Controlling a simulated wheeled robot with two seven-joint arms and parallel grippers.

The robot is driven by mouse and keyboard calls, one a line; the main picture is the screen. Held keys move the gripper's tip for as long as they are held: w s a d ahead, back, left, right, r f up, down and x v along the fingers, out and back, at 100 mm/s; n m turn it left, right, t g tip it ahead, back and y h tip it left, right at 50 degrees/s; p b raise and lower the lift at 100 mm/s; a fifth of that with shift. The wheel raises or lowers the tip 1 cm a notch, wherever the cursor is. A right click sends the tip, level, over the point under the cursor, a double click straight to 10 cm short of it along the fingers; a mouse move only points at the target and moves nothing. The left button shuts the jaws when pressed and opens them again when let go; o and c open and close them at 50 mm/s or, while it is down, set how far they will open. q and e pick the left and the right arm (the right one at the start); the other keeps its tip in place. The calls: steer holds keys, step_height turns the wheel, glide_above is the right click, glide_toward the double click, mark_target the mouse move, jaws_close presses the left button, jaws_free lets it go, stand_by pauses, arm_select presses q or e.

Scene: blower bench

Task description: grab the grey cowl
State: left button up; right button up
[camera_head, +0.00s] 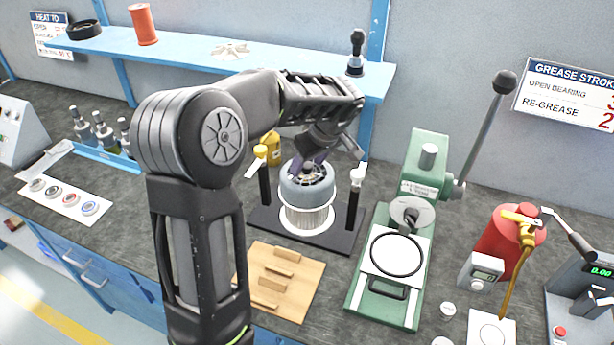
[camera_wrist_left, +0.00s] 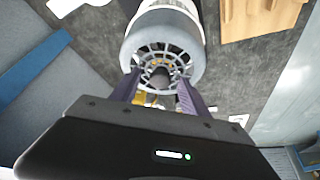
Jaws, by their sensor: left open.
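The grey cowl (camera_head: 308,188) is a round cap with a slotted grille on top. It sits on a white ribbed cylinder (camera_head: 307,218) on a black stand (camera_head: 345,238) between two posts. In the left wrist view the cowl (camera_wrist_left: 139,47) shows its spoked grille and round hub. My left gripper (camera_head: 313,164) is over the cowl's top, coming down from above. In the left wrist view its two purple-grey fingers (camera_wrist_left: 158,92) are apart, one on each side of the hub; whether they touch the cowl I cannot tell. My right gripper is not in view.
A wooden block rack (camera_head: 305,290) lies in front of the stand. A green press (camera_head: 425,165) with a long lever stands to the right, beside a red canister (camera_head: 500,245). Bottles (camera_head: 104,134) and a blue shelf (camera_head: 200,52) are behind on the left.

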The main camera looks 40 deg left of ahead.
arm_select(q)
jaws_close()
stand_by(0.6)
stand_by(0.8)
